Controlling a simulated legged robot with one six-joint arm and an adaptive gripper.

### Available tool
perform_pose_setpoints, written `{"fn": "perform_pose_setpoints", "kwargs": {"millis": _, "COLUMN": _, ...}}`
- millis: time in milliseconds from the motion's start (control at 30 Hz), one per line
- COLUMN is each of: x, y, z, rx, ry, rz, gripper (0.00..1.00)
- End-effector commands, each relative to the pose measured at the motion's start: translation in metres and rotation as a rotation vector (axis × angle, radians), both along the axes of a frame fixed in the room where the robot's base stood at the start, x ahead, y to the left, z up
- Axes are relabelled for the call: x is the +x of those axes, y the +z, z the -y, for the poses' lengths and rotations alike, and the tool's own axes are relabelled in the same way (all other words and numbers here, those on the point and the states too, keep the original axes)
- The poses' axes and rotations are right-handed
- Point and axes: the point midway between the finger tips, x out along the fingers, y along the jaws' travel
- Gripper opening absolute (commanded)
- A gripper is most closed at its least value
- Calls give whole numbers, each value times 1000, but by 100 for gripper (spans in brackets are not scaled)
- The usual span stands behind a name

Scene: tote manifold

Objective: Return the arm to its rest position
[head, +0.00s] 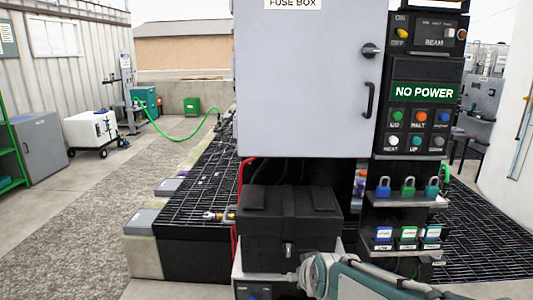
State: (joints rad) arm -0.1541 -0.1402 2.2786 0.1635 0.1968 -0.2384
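Part of my arm (350,281) shows at the bottom right of the head view. It is a grey and teal link with a rounded joint at its left end. This joint is in front of the black box and the lower cabinet front. I cannot make out any gripper fingers, and nothing held is visible.
A grey fuse box (305,85) stands straight ahead, with a control panel (424,93) reading NO POWER on its right. Below are a black lidded box (290,230) and shelves with padlocks (408,187). Black grating (195,185) lies behind. Open floor (70,235) is at left.

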Motion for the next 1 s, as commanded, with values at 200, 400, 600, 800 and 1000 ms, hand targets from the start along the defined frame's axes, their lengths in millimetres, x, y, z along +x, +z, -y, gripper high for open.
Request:
{"fn": "perform_pose_setpoints", "kwargs": {"millis": 200, "x": -77, "y": 24, "z": 32, "rx": 10, "ry": -67, "rz": -113, "gripper": 56}}
{"fn": "perform_pose_setpoints", "kwargs": {"millis": 400, "x": -152, "y": 29, "z": 58, "rx": 6, "ry": -151, "rz": -223, "gripper": 56}}
{"fn": "perform_pose_setpoints", "kwargs": {"millis": 600, "x": -202, "y": 26, "z": 72, "rx": -1, "ry": -221, "rz": -302, "gripper": 56}}
{"fn": "perform_pose_setpoints", "kwargs": {"millis": 800, "x": -212, "y": 24, "z": 75, "rx": -3, "ry": -238, "rz": -322, "gripper": 56}}
{"fn": "perform_pose_setpoints", "kwargs": {"millis": 1000, "x": -212, "y": 24, "z": 75, "rx": -3, "ry": -236, "rz": -321, "gripper": 56}}
